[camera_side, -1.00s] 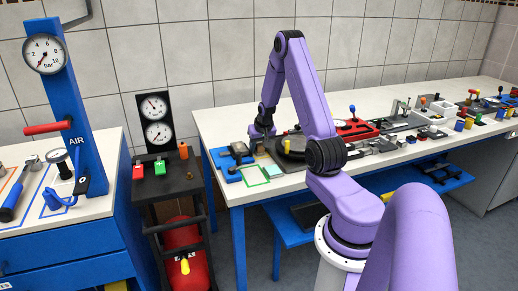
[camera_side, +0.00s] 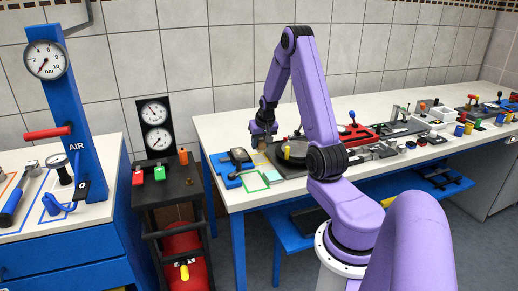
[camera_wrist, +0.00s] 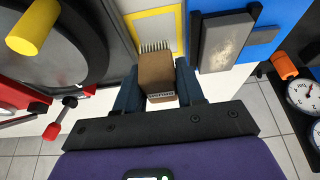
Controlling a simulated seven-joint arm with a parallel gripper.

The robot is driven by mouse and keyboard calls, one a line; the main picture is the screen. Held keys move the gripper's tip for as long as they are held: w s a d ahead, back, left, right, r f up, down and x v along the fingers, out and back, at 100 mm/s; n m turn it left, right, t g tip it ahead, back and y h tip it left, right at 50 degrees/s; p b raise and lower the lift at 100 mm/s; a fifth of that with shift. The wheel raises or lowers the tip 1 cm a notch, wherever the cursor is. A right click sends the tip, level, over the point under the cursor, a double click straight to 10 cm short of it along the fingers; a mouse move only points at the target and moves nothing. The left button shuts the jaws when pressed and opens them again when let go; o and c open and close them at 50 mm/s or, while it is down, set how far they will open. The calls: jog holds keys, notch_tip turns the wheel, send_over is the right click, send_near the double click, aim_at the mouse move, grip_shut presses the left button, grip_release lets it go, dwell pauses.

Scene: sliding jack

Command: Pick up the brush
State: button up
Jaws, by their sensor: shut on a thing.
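The brush is a brown block with a row of pale bristles along one edge. In the wrist view the brush (camera_wrist: 156,72) sits between the two blue fingers of my gripper (camera_wrist: 158,88), which are shut on it from both sides. Its bristles lie over or near a yellow-framed square (camera_wrist: 168,14). In the side view my gripper (camera_side: 263,137) is low over the left part of the white bench, and the brush there is too small and covered to make out clearly. I cannot tell whether the brush touches the bench.
A dark round turntable (camera_wrist: 60,40) with a yellow knob (camera_wrist: 33,27) is close on the left in the wrist view. A grey block on a blue base (camera_wrist: 228,42) is close on the right. A green-framed square (camera_side: 257,181) lies at the bench's front edge.

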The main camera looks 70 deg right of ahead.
aim_at(263, 142)
jog(key=r, duration=0.1)
jog(key=s+a+r, duration=0.1)
jog(key=r, duration=0.1)
jog(key=s+a+r, duration=0.1)
jog(key=shift+s+a+r, duration=0.2)
jog(key=shift+s, duration=0.05)
jog(key=s+a+r, duration=0.4)
jog(key=s+a, duration=0.2)
jog(key=shift+s+a, duration=0.2)
jog(key=shift+s, duration=0.1)
